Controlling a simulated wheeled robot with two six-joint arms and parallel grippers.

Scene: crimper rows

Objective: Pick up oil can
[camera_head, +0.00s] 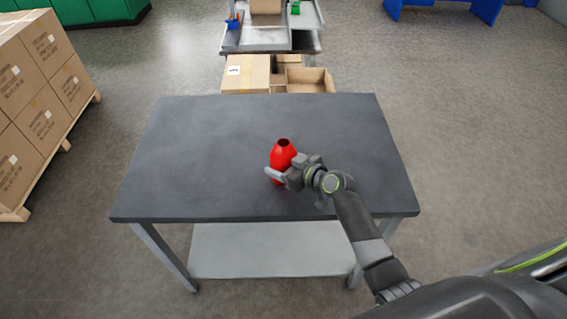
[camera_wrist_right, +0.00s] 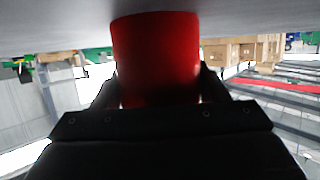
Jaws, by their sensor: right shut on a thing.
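The oil can is a red, bottle-shaped can (camera_head: 281,155) with a narrower neck and a dark opening on top. It stands upright, or nearly so, over the middle of the dark grey table (camera_head: 200,150). My right gripper (camera_head: 282,174) is shut around the can's body from the right and near side. In the right wrist view the red can (camera_wrist_right: 157,55) fills the space between the two fingers, with the table surface along the top edge. I cannot tell whether the can's base touches the table. My left gripper is in neither view.
The rest of the tabletop is clear. Behind the table stand cardboard boxes (camera_head: 248,73) and a grey workbench (camera_head: 270,38) with small items. Stacked cartons (camera_head: 40,75) on a pallet stand at the left. A lower shelf (camera_head: 270,250) is under the table.

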